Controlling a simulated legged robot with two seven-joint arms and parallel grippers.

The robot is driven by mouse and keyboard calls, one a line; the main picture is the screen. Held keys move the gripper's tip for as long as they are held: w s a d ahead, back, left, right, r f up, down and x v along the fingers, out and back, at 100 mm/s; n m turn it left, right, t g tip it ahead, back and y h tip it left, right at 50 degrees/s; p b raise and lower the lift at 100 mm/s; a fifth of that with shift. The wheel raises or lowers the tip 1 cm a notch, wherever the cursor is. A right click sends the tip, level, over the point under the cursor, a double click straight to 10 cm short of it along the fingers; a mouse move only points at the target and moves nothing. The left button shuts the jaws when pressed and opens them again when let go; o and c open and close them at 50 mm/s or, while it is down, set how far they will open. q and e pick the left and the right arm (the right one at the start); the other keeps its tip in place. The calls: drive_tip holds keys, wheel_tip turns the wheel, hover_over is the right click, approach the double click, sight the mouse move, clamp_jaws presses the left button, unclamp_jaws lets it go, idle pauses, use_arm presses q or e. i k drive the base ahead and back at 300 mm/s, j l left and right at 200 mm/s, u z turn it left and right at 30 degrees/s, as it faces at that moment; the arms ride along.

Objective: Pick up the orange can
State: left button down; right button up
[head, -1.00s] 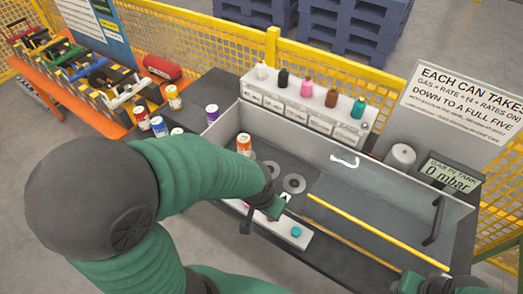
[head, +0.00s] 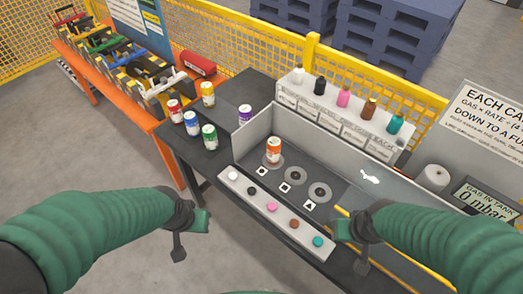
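The orange can (head: 273,150), with a white label, stands upright on the leftmost round disc (head: 258,161) in the grey tray, near the tray's left end. My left gripper (head: 190,236) is in front of and left of the tray, clear of the can. Its two fingers look apart with nothing between them. My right gripper (head: 351,247) is at the tray's front side, to the right of the can and apart from it. Its fingers also look apart and empty.
Red (head: 174,110), blue (head: 191,123), green (head: 209,137), purple (head: 245,114) and yellow (head: 207,94) cans stand left of the tray. A white strip with coloured knobs (head: 272,207) lies along the front. Small bottles (head: 343,97) line the back shelf. Two more discs (head: 294,174) are empty.

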sight(273, 144)
drive_tip(key=i+j+u, duration=0.25)
drive_tip(key=i+j, duration=0.25)
drive_tip(key=i+j+u, duration=0.25)
drive_tip(key=i, duration=0.35)
drive_tip(key=j, duration=0.1)
